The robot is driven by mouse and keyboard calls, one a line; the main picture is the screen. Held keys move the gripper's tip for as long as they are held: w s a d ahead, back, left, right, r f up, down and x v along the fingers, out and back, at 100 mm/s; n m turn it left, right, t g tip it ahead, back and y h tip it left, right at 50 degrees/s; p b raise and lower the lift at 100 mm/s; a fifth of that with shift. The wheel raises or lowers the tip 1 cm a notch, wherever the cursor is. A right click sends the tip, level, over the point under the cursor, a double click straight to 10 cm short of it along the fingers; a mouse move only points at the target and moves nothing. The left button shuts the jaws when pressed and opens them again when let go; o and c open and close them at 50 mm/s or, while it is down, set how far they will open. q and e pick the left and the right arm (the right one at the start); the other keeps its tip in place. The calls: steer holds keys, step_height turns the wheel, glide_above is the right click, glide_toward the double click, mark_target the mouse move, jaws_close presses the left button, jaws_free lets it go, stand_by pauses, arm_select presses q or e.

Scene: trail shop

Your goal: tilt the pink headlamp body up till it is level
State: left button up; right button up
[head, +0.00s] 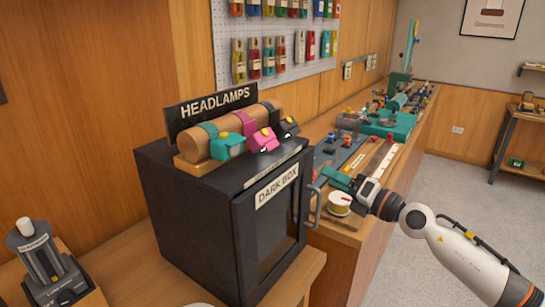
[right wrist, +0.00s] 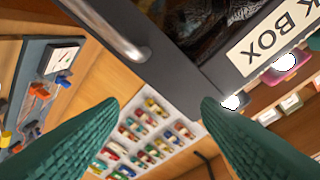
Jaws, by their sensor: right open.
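The pink headlamp body (head: 263,141) hangs on its pink strap on a wooden roll on top of the black dark box. It tips forward and down, with a bright white spot at its lower edge. In the right wrist view the pink headlamp (right wrist: 286,62) shows at the upper right, with a white glow. My right gripper (head: 338,184) is open and empty, its green fingers apart. It is right of the dark box door, lower than the headlamp and well apart from it. My left gripper is not in view.
A teal headlamp (head: 227,146) and a black headlamp (head: 289,128) sit close on either side of the pink one. The dark box (head: 190,220) has a door handle (head: 312,206) facing my right gripper.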

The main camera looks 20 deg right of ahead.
mark_target(272, 144)
steer(key=s+a+r+n+g+y+b, duration=0.1)
steer(key=s+a+r+n+g+y, duration=0.1)
steer(key=s+a+r+n, duration=0.75)
steer(key=shift+n, duration=0.95)
steer(key=p+x, duration=0.1)
steer(key=x, duration=0.2)
steer(key=r+p+x, duration=0.1)
steer(key=p+x, duration=0.1)
steer(key=x, duration=0.1)
steer(key=p+x, duration=0.2)
steer(key=x, duration=0.2)
steer(key=shift+w+d+r, duration=0.2)
steer(key=shift+d, duration=0.05)
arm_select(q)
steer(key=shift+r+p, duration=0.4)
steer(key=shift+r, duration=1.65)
arm_select(e)
steer(key=shift+w+a+f, duration=0.2)
steer(key=shift+w+a, duration=0.2)
steer(key=shift+w, duration=0.1)
steer(key=shift+c, duration=0.6)
steer(key=c, duration=0.5)
steer(key=shift+r, duration=0.1)
steer(key=shift+c, duration=0.2)
